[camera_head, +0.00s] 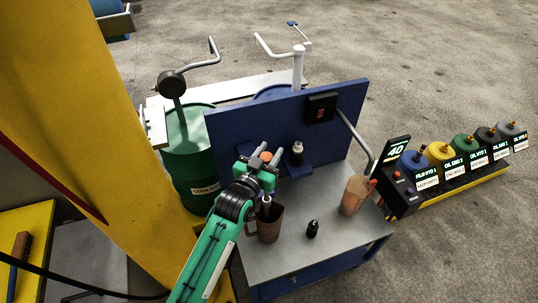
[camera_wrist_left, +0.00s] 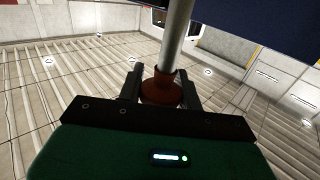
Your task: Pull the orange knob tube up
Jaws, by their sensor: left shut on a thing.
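The orange knob (camera_head: 265,157) shows between the fingers of my left gripper (camera_head: 257,170), in front of the blue panel. In the left wrist view the knob (camera_wrist_left: 161,88) looks dark orange-red and sits between the two dark fingers (camera_wrist_left: 160,90), which are shut on it. A grey metal tube (camera_wrist_left: 177,35) runs from the knob to the top of that view. In the head view the tube is mostly hidden by my gripper and wrist. My right gripper is not in view.
A brown jug (camera_head: 268,226), a small black bottle (camera_head: 312,229) and an orange jug (camera_head: 354,195) stand on the grey cart top (camera_head: 290,264). A green drum (camera_head: 186,160) stands left.

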